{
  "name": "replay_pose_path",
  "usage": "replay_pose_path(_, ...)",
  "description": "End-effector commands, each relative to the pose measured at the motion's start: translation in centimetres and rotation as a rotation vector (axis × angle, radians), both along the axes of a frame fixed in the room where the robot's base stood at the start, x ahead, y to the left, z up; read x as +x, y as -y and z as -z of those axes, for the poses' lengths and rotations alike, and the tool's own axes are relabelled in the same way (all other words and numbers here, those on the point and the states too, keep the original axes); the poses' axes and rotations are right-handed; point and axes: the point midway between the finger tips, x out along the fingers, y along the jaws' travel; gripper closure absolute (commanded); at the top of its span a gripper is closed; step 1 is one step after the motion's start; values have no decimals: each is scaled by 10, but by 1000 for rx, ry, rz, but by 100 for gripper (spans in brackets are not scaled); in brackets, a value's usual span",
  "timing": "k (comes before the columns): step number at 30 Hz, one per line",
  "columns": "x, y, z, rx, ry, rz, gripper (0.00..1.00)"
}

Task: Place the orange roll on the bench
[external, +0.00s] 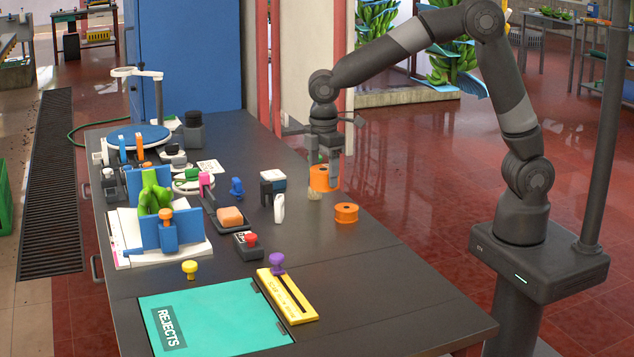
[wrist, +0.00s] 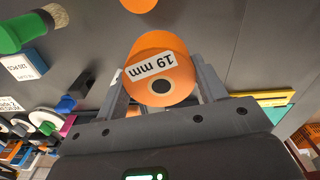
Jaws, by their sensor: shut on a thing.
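An orange roll (external: 323,178) with a white "19 mm" label is between the fingers of my gripper (external: 322,160). In the wrist view the held roll (wrist: 160,68) faces the camera with its dark core hole, and a finger lies along each side. My gripper is shut on it, low over the dark bench (external: 385,270); I cannot tell whether the roll touches the bench top. A second orange roll (external: 346,212) lies flat on the bench, nearer the front.
A small pale bristly thing (external: 314,194) is close by the held roll. The right front bench is clear.

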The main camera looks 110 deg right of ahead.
Motion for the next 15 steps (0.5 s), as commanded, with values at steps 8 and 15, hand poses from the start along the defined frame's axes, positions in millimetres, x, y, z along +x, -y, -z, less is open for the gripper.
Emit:
replay_pose_path(8, 13, -106, -2, 0, 0, -293, 62)
replay_pose_path(15, 12, -154, -2, -1, 0, -434, 62)
